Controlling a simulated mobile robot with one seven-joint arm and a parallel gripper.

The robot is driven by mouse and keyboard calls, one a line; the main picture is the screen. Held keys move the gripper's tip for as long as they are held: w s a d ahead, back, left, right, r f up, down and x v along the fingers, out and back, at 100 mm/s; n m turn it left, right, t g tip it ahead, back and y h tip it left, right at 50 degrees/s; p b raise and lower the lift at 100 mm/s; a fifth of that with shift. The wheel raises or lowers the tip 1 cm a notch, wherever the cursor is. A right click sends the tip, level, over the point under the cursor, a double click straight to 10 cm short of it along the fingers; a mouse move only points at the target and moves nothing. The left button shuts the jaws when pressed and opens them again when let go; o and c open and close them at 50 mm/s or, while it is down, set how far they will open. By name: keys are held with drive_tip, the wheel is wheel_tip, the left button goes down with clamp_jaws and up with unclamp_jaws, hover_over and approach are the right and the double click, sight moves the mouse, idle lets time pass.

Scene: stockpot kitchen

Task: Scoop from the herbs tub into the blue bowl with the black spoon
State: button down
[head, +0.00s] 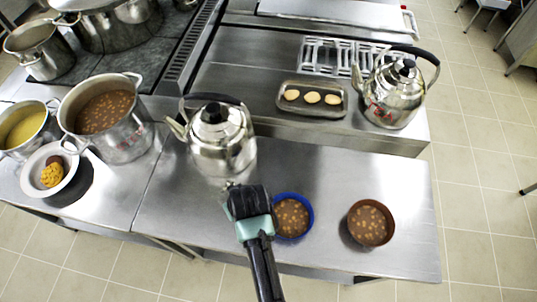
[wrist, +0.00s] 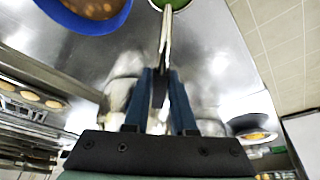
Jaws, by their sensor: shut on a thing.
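My gripper (head: 232,188) is over the front counter, just left of the blue bowl (head: 292,215). In the wrist view its blue fingers (wrist: 160,75) are shut on a thin utensil (wrist: 165,40), seen edge-on with a dark part between the fingers, likely the black spoon. Its far end reaches a green round thing (wrist: 178,4) at the top edge, probably the herbs tub, mostly cut off. The tub is not visible in the head view. The blue bowl holds brown stew with pale chunks and also shows at the wrist view's upper left (wrist: 100,22). The spoon's load cannot be seen.
A steel kettle (head: 222,145) stands close behind my gripper. A brown bowl (head: 371,222) of stew is to the right. Another kettle (head: 395,95) and a tray (head: 340,108) are behind. Pots and a white bowl (head: 34,178) stand left. The counter's right end is clear.

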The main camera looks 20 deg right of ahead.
drive_tip(key=w+d+r+n+p, duration=0.1)
drive_tip(key=w+d+p, duration=0.1)
drive_tip(key=d+p, duration=0.7)
drive_tip(key=shift+w+d+r+n+y, duration=0.15)
drive_tip(key=shift+w+r+n+y, duration=0.15)
drive_tip(key=shift+w+y, duration=0.1)
drive_tip(key=shift+f, duration=0.1)
